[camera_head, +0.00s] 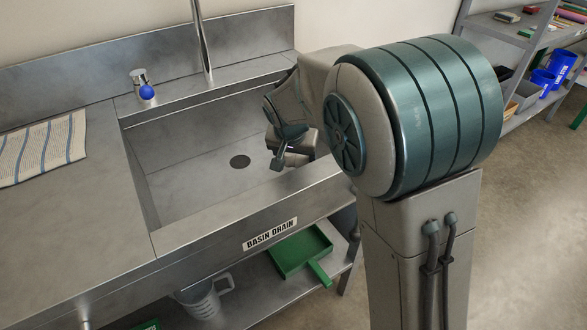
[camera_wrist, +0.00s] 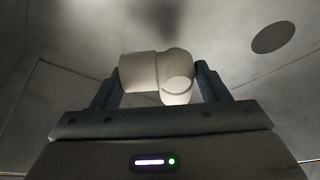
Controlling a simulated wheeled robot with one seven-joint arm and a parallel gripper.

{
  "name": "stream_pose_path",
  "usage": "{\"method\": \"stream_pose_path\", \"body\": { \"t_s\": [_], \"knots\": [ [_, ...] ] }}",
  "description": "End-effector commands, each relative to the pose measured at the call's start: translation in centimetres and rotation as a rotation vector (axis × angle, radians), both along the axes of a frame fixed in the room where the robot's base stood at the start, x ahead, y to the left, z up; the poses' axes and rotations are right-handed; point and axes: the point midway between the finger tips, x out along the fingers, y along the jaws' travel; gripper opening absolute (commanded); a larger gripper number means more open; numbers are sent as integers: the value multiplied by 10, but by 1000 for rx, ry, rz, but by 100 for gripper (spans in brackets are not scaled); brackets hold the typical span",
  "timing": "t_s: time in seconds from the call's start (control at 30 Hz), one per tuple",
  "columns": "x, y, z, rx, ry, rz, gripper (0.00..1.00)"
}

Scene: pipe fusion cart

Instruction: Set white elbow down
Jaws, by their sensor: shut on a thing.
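The white elbow (camera_wrist: 145,72) sits between the two fingers of my gripper (camera_wrist: 160,82) in the wrist view, and the fingers are shut on it. Behind it in that view is the grey metal of the sink basin, with the round dark drain (camera_wrist: 272,37) at the upper right. In the head view my gripper (camera_head: 280,162) is over the right part of the basin (camera_head: 185,180), right of the drain. The elbow cannot be made out there. I cannot tell how high the elbow is above the basin floor.
A striped cloth (camera_head: 45,148) lies on the left counter. A green dustpan (camera_head: 300,252) and a jug (camera_head: 205,298) are on the shelf below. The basin floor around the drain is clear.

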Motion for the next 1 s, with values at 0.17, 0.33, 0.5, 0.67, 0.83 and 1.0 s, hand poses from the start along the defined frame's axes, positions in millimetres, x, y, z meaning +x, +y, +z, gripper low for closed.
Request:
{"method": "stream_pose_path", "body": {
  "t_s": [0.17, 0.33, 0.5, 0.67, 0.83, 1.0],
  "knots": [
    [-1, 0, -34, -3, 4, 0, 46],
    [0, 0, -37, 0, 1, 0, 46],
    [0, 0, -38, 0, 1, 0, 46],
    [0, 0, -39, -1, 1, 0, 90],
    [0, 0, -39, -1, 1, 0, 90],
    [0, 0, -36, -1, 1, 0, 90]
  ]
}}
